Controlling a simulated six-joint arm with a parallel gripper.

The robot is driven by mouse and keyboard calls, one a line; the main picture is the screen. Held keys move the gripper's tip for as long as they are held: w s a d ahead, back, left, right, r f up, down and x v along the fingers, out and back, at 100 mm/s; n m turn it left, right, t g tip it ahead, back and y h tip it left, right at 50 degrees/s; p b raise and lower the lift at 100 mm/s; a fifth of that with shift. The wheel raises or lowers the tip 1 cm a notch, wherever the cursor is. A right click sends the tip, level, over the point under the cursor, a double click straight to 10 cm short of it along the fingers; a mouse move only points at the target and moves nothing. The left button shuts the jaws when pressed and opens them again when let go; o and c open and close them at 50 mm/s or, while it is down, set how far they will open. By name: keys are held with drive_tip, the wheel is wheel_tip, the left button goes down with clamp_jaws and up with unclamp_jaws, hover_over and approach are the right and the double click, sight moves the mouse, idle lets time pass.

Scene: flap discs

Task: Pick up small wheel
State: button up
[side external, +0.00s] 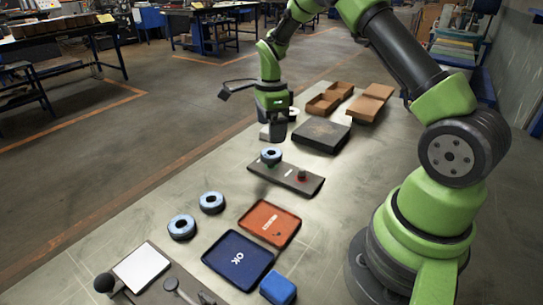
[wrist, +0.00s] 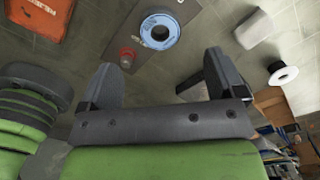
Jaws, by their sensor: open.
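A small white wheel with a dark centre (wrist: 283,73) lies at the right in the wrist view, outside my jaws. Its pale edge (side external: 293,113) shows just behind my gripper in the side view. A larger blue-rimmed disc (side external: 271,156) sits on a dark plate, and it also shows at the top of the wrist view (wrist: 146,32). Two similar discs, one nearer (side external: 181,227) and one farther (side external: 211,203), lie on the table. My gripper (side external: 276,136) points down over the table beyond the plate. Its fingers (wrist: 162,65) are apart, with nothing between them.
The dark plate (side external: 309,184) carries a red button (side external: 301,175). A pale block (wrist: 254,29) lies near the white wheel. A black box (side external: 322,136) and cardboard boxes (side external: 370,102) stand at the back. Red (side external: 270,224) and blue (side external: 237,261) trays lie in front.

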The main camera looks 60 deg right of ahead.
sight(272, 151)
drive_tip(key=n, duration=0.3)
drive_tip(key=shift+s+r+n, duration=0.2)
drive_tip(key=shift+s+n, duration=0.1)
drive_tip(key=n, duration=0.2)
drive_tip(key=n+t, duration=0.1)
drive_tip(key=n, duration=0.1)
drive_tip(key=s+n+h, duration=0.1)
drive_tip(key=n, duration=0.2)
drive_tip(key=shift+a+r, duration=0.15)
drive_tip(key=shift+r, duration=0.2)
drive_tip(key=n, duration=0.2)
drive_tip(key=n+t, duration=0.1)
drive_tip(key=n, duration=0.1)
drive_tip(key=s+n, duration=0.1)
drive_tip(key=n, duration=0.1)
drive_tip(key=shift+a+r, duration=0.2)
drive_tip(key=shift+r, duration=0.15)
drive_tip(key=f+n, duration=0.1)
drive_tip(key=f, duration=0.2)
drive_tip(key=w+f+n, duration=0.1)
drive_tip(key=f, duration=0.2)
drive_tip(key=w+f+n+t, duration=0.1)
drive_tip(key=f, duration=0.2)
drive_tip(key=shift+w+d+f+n, duration=0.1)
drive_tip(key=shift+w+d+n, duration=0.05)
drive_tip(key=shift+d+n, duration=0.25)
drive_tip(key=shift+c, duration=0.2)
drive_tip(key=c, duration=1.1)
